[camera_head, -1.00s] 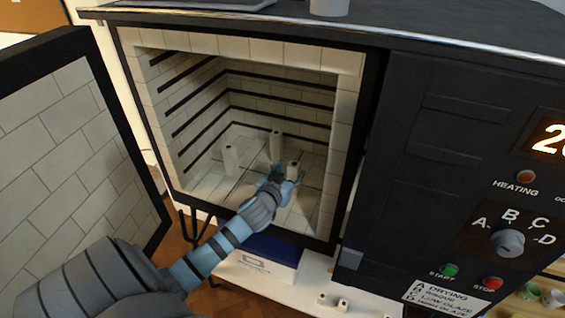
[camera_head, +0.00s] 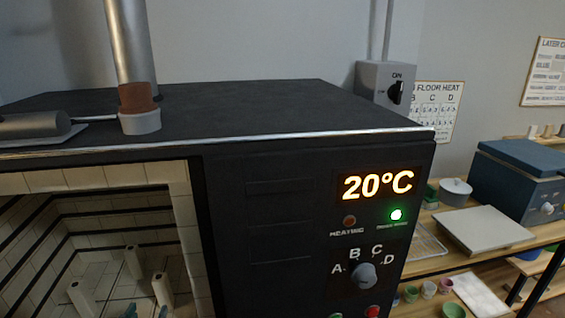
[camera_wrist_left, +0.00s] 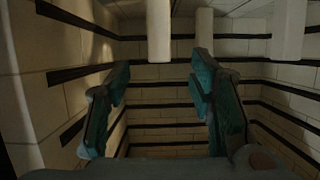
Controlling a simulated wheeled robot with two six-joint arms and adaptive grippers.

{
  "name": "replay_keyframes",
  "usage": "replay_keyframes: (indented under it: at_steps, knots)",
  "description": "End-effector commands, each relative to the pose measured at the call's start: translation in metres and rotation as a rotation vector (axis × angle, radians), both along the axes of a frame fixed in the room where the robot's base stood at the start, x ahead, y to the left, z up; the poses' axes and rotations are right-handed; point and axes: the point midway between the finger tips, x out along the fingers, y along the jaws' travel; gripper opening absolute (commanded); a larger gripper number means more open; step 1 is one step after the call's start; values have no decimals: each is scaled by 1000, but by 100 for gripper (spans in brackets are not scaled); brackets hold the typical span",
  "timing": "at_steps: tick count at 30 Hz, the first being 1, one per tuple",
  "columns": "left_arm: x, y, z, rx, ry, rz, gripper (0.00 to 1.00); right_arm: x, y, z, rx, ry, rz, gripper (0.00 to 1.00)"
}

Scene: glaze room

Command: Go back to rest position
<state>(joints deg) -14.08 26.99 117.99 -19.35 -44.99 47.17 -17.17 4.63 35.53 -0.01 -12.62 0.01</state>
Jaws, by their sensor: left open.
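My left gripper (camera_head: 147,311) just shows at the bottom edge of the head view, inside the open kiln chamber. In the left wrist view its two teal fingers (camera_wrist_left: 162,82) are apart with nothing between them. White kiln posts stand in the chamber: one at the back (camera_head: 133,262), one at the left (camera_head: 82,297) and one at the right (camera_head: 162,288). Pale posts also show along the top of the wrist view, one of them (camera_wrist_left: 159,30) near the gap between the fingers. My right gripper is in neither view.
The kiln's brick wall (camera_head: 184,215) and dark front frame bound the chamber. The control panel shows 20°C (camera_head: 378,185), a lit green lamp (camera_head: 396,215) and a selector knob (camera_head: 365,277). Shelves with a grey slab (camera_head: 484,229) and a blue box (camera_head: 520,175) stand at the right.

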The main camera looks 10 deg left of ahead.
Motion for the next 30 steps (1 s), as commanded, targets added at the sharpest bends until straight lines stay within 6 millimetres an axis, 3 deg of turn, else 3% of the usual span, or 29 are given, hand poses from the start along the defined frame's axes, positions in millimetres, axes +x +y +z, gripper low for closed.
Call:
replay_keyframes:
  at_steps: [6, 9, 16, 17, 21, 25, 30]
  knots:
    - [-84, -47, -63, -13, 375, -24, 49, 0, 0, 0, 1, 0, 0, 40]
    - [-129, -74, -84, -23, 558, -89, 49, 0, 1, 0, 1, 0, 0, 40]
    - [-222, -133, -101, -63, 887, -309, 49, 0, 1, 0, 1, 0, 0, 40]
    - [-230, -138, -105, -67, 916, -335, 49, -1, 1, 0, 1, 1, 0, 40]
    - [-218, -130, -169, -71, 944, -317, 49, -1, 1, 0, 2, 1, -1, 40]
    - [-221, -124, -227, -81, 972, -307, 49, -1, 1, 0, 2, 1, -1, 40]
    - [-250, -115, -314, -99, 1020, -294, 49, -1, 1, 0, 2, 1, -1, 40]
